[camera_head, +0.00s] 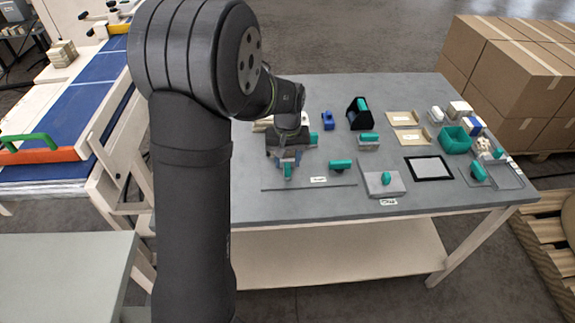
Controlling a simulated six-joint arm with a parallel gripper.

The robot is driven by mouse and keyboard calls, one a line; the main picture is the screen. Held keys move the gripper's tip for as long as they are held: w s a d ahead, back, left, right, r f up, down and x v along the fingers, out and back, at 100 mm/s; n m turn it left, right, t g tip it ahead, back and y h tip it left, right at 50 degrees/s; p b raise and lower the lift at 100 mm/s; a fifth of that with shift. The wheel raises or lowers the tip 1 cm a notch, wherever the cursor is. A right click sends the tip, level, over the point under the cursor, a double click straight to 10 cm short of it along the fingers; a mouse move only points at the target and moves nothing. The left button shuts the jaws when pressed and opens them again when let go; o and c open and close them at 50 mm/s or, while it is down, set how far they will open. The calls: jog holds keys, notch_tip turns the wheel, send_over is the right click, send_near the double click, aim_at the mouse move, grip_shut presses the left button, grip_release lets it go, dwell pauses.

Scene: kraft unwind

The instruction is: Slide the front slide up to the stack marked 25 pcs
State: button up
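My gripper (287,158) is at the left part of the grey table, pointing down, right over a small upright teal handle (288,172). I cannot tell whether its fingers touch or hold the handle. A second teal handle (341,164) lies sideways to the right. A thin dark rail or edge (308,188) runs along the table in front of both, with a small white label (318,180) whose print is too small to read. I cannot tell which piece is the front slide. No stack marked 25 pcs is legible; pale strips (262,124) show partly behind my arm.
To the right are a grey plate with a teal knob (373,180), a black-framed pad (430,168), tan trays (402,118), a teal bin (456,138) and a black holder (359,112). Cardboard boxes (515,75) stand beyond the table. My arm hides the table's left side.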

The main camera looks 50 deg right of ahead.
jog(key=shift+f, duration=1.4)
grip_shut()
jog(key=shift+w+d+r, duration=0.1)
jog(key=shift+w+d, duration=2)
grip_release()
notch_tip(320, 180, up, 17)
jog(key=shift+r, duration=0.2)
